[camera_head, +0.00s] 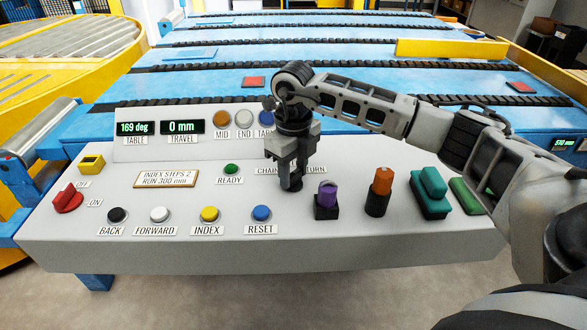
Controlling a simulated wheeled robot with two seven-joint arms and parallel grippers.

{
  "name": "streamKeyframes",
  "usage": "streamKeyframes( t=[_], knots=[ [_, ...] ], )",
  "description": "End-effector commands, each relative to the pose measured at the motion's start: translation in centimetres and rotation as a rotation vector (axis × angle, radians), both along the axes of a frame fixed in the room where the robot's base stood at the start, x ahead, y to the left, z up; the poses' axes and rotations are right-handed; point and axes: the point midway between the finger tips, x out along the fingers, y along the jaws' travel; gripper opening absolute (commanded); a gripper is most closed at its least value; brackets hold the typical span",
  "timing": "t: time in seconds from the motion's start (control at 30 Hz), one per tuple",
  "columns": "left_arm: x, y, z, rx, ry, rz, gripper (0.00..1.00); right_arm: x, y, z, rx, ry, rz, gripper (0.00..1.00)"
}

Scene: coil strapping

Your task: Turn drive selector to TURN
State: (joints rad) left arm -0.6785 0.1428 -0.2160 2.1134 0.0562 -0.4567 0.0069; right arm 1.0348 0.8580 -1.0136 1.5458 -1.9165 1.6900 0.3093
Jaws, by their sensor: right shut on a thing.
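The drive selector (291,186) is a small dark knob on the sloped grey panel, between the partly covered labels CHAIN and TURN (316,169). My right gripper (290,176) points down over it and is shut on it. The fingers hide most of the knob, so I cannot tell which way it points. My right arm comes in from the right. My left gripper is not in view.
The control panel (330,250) carries a red switch (68,198), a yellow switch (91,163), and BACK, FORWARD, INDEX and RESET buttons. Purple (327,195), orange (382,182) and teal (429,189) controls stand right of the gripper. A blue chain conveyor (300,55) lies behind.

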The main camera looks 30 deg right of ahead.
Motion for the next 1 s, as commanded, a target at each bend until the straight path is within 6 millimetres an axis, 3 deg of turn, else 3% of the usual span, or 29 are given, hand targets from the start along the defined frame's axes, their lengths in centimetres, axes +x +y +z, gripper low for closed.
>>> streamKeyframes(
  t=[0.6, 0.63, 0.7, 1.0],
  knots=[
    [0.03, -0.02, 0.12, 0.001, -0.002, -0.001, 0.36, 0.14, -0.06, 0.21, 0.001, -0.006, -0.045, 0.15],
    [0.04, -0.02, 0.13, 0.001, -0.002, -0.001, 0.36, 0.14, -0.06, 0.21, 0.001, -0.006, -0.045, 0.44],
    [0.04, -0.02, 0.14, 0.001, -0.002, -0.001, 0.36, 0.13, -0.06, 0.2, 0.0, -0.005, -0.045, 0.6],
    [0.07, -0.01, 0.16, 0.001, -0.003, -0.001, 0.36, 0.07, -0.02, 0.2, 0.0, -0.003, -0.042, 0.6]
  ],
)
